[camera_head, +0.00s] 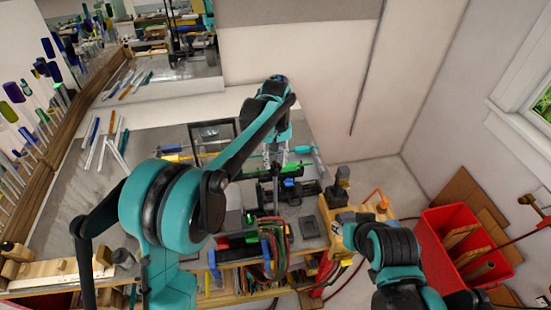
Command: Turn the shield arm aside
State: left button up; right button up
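A dark-framed pane (213,133) stands upright on the grey bench, left of my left gripper; it looks like the shield, but its arm is hard to make out. My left gripper (275,161) points down over a dark burner-like fixture (272,190) at the bench's front. Its two grey fingers look spread apart, one on each side of the fixture's top. Whether they touch anything is too small to tell. My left forearm crosses in front of the bench and hides part of it. My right arm shows at the lower right, but its fingers cannot be seen.
Loose glass rods (95,143) lie on the left of the bench (75,195). A wooden rack (47,140) of coloured rods lines the left edge. Hoses (275,245) hang at the front. A red bin (460,245) stands at the right, near a wooden block (337,208).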

pick_arm(q)
jog(key=shift+s, duration=0.3)
jog(key=shift+w, duration=0.1)
grip_shut()
pick_arm(e)
jog(key=shift+s, duration=0.15)
